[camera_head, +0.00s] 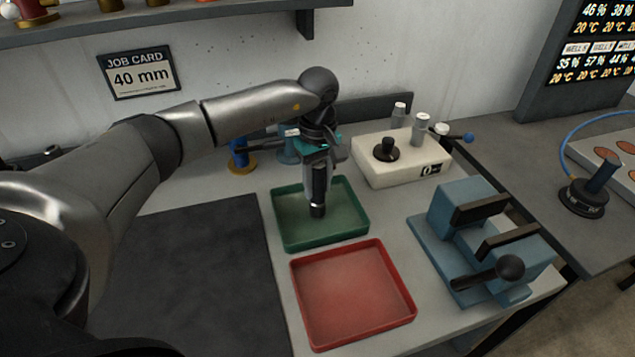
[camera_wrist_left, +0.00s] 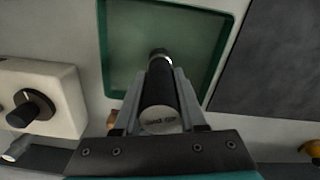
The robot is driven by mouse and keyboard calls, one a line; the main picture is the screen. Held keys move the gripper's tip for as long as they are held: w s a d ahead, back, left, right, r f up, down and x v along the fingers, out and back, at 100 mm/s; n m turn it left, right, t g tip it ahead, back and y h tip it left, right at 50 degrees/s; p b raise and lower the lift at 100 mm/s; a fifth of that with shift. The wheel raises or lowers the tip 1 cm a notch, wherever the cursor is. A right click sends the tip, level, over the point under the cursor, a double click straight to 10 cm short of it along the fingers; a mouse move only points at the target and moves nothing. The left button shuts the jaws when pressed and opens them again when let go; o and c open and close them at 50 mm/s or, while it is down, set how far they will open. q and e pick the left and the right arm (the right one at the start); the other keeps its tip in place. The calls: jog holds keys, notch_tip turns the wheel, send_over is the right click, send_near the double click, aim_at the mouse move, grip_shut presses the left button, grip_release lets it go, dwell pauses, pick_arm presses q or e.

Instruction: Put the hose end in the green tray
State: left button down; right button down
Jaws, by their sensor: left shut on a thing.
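The hose end (camera_head: 319,190) is a black cylinder with a silver tip. My left gripper (camera_head: 316,180) is shut on it and holds it upright over the green tray (camera_head: 355,195). In the left wrist view the hose end (camera_wrist_left: 159,100) sits between the two fingers of the left gripper (camera_wrist_left: 160,90), with its silver tip pointing toward the floor of the green tray (camera_wrist_left: 118,60). I cannot tell whether the tip touches the tray floor. The tray looks otherwise empty. My right gripper is not in view.
An empty red tray (camera_head: 350,295) lies in front of the green one. A white box with a black knob (camera_head: 400,160) stands behind right, and a blue vise-like fixture (camera_head: 480,240) stands at right. A dark mat (camera_head: 195,275) covers the left of the bench.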

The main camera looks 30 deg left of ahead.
pick_arm(q)
jog(key=c, duration=0.9)
grip_release()
jog(key=shift+f, duration=0.2)
jog(key=o, duration=0.4)
jog(key=shift+r, duration=0.1)
jog(key=shift+r, duration=0.15)
notch_tip(320, 180, up, 12)
jog(key=shift+p, duration=0.35)
